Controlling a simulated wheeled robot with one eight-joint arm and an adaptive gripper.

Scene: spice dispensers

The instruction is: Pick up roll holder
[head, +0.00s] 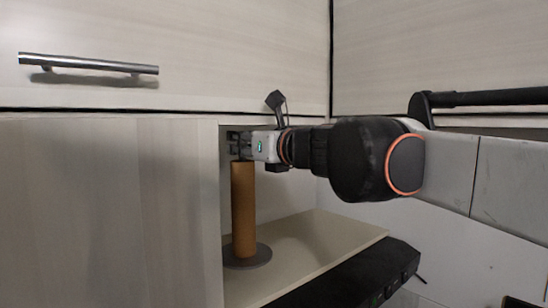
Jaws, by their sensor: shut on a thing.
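The roll holder (244,212) is an upright orange-brown cylinder on a round grey base (248,257). It stands on a pale shelf, close to the edge of the cabinet on the left. My gripper (236,146) reaches in from the right at the top of the cylinder. It is shut on the upper end of the roll holder, and its fingers hide that end. The base appears to rest on the shelf; I cannot tell if there is a small gap.
A pale cabinet (110,210) fills the left side, close to the roll holder. An upper cabinet with a metal handle (88,64) is above. The pale shelf (315,240) has free room right of the base. A black appliance (365,278) lies along its front edge.

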